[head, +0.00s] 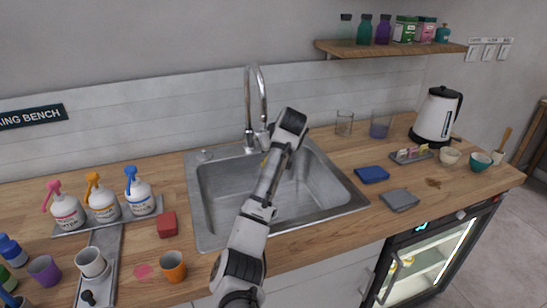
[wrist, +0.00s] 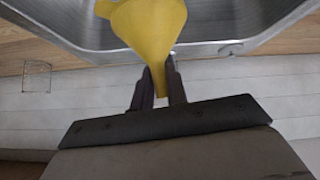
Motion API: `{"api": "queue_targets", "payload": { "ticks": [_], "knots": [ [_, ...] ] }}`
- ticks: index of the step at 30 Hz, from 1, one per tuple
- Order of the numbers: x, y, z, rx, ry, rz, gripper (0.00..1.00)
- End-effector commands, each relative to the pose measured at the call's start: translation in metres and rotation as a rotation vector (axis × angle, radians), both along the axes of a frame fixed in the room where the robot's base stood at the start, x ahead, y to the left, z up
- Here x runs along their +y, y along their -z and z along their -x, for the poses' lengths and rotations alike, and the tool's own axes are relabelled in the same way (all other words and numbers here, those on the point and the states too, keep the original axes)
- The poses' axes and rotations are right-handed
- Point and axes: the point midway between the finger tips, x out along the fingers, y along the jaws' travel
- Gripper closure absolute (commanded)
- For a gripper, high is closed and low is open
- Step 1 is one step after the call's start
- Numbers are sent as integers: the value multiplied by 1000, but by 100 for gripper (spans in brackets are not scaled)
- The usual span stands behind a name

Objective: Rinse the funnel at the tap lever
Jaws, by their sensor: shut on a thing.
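My gripper (wrist: 158,82) is shut on the yellow funnel (wrist: 150,22) in the wrist view. The fingers pinch its narrow lower part, and its wide cone extends toward the top of the picture, in front of the steel sink. In the head view a small yellow bit of the funnel (head: 264,162) shows beside my wrist, over the back of the sink (head: 222,205). My arm hides most of the funnel and the fingers there. The tall curved tap (head: 248,95) stands behind the sink, just left of my wrist. The tap lever is hard to make out near the tap's base.
Two clear glasses (head: 344,123) stand right of the sink, near the kettle (head: 436,116). A blue sponge (head: 372,174) and grey cloth (head: 399,199) lie on the right counter.

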Motion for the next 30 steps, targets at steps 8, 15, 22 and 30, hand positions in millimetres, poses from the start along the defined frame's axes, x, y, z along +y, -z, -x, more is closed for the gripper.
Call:
{"api": "queue_targets", "payload": {
  "ticks": [8,15,22,30],
  "knots": [
    [-4,1,22,-1,1,2,100],
    [-7,1,40,-1,1,0,100],
    [-11,1,59,1,1,1,100],
    [-14,1,75,0,0,0,100]
  ]
}}
